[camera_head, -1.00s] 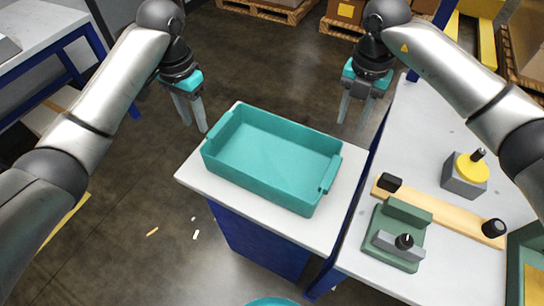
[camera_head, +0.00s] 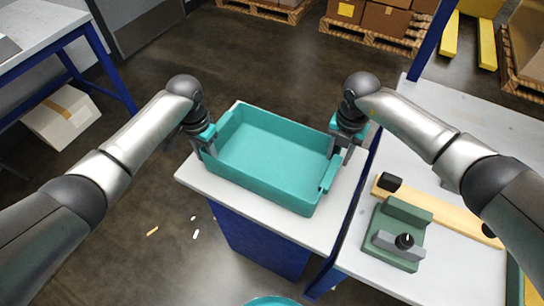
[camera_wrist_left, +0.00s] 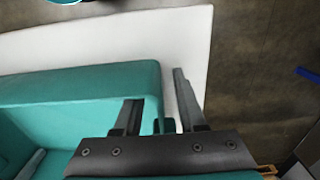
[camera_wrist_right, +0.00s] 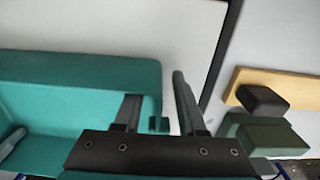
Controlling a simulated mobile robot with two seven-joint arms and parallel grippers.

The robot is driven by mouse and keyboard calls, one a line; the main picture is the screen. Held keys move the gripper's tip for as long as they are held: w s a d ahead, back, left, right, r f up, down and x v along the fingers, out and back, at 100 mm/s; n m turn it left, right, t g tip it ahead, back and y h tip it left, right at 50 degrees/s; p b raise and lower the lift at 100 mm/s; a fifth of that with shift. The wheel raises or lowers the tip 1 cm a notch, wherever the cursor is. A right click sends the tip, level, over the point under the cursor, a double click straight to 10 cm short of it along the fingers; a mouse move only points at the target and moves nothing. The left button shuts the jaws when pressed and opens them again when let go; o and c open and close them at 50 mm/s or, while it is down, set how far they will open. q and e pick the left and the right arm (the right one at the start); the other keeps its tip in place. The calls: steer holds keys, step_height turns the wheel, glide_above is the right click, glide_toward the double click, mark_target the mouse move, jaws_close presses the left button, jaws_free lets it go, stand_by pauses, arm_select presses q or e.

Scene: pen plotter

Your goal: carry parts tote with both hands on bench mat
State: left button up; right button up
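The teal parts tote (camera_head: 265,185) is an open, empty-looking rectangular bin on a small white-topped stand (camera_head: 225,190). My left gripper (camera_head: 209,150) is at the tote's left end and my right gripper (camera_head: 345,150) at its right end. In the left wrist view the left gripper (camera_wrist_left: 158,105) has one finger inside the tote's end wall and one outside, with a gap. In the right wrist view the right gripper (camera_wrist_right: 155,105) straddles the other end the same way. Both look open around the end handles, which are partly hidden. I cannot make out a bench mat.
A white bench (camera_head: 450,275) stands right of the stand across a narrow gap. It holds a green fixture (camera_head: 395,240) with a black knob and a wooden strip (camera_head: 440,212) with a black block (camera_head: 390,182). A cardboard box (camera_head: 62,115) sits at the left.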

arm_select(q)
steer(key=shift+c, duration=0.3)
arm_select(e)
steer(key=shift+c, duration=0.3)
arm_select(q)
jaws_close()
arm_select(e)
jaws_close()
stand_by(0.6)
